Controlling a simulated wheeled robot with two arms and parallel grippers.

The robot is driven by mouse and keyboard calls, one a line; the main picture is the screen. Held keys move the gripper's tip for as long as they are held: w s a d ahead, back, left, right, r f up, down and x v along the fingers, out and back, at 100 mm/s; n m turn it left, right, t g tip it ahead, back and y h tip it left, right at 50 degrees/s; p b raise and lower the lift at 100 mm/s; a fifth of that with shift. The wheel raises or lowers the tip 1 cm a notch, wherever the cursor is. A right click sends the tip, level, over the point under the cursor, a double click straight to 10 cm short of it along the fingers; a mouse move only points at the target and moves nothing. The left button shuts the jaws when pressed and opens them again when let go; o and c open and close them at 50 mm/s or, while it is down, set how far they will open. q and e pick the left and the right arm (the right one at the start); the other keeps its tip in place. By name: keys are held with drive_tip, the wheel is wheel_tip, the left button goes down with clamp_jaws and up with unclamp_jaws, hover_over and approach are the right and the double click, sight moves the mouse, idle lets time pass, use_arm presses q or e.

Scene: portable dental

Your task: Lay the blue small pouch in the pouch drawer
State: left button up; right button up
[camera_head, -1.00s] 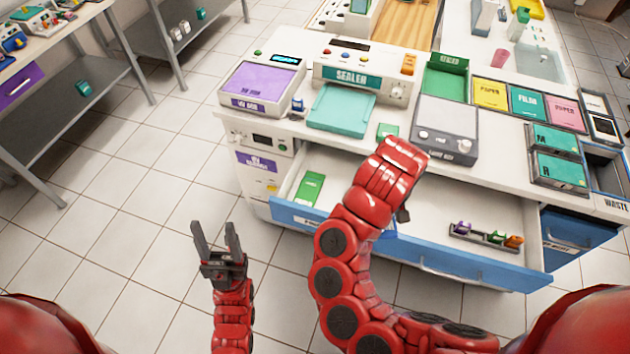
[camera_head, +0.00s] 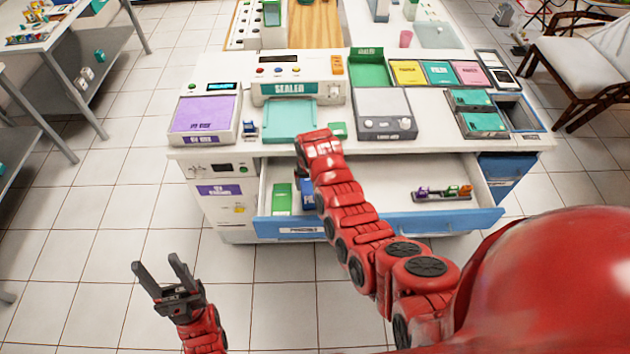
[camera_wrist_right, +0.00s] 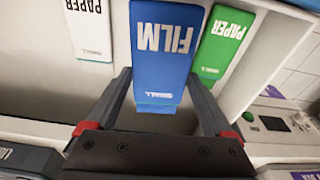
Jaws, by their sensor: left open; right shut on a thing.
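The blue small pouch (camera_wrist_right: 160,45), lettered FILM, lies between the fingers of my right gripper (camera_wrist_right: 160,100) in the right wrist view. The gripper is shut on it, inside the open pouch drawer (camera_head: 385,222). In the head view a blue part of the pouch (camera_head: 307,192) shows beside my right wrist, which hides most of the gripper. I cannot tell whether the pouch touches the drawer floor. A green pouch (camera_head: 282,199), lettered PAPER in the wrist view (camera_wrist_right: 222,42), lies beside it to the left. My left gripper (camera_head: 160,268) is open and empty over the floor.
A small rack with coloured pieces (camera_head: 443,193) stands at the drawer's right. The sealer (camera_head: 298,90), a purple-topped box (camera_head: 205,115) and a grey scale-like device (camera_head: 383,112) stand on the counter above. Another PAPER pouch (camera_wrist_right: 90,25) shows in the wrist view.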

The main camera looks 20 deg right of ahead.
drive_tip(key=shift+s+d+f+m, duration=0.3)
drive_tip(key=shift+d+f+m, duration=0.1)
drive_tip(key=shift+d, duration=0.1)
drive_tip(key=shift+f, duration=0.15)
drive_tip(key=shift+w+f+b, duration=0.1)
drive_tip(key=shift+f+b, duration=1.5)
drive_tip(key=shift+f, duration=1.05)
drive_tip(key=shift+f+b, duration=0.5)
drive_tip(key=shift+f, duration=0.15)
drive_tip(key=shift+f, duration=0.2)
drive_tip(key=o, duration=1.1)
drive_tip(key=shift+o, duration=0.2)
drive_tip(key=shift+s+r+b, duration=0.1)
drive_tip(key=shift+s+b, duration=0.1)
drive_tip(key=shift+b, duration=0.1)
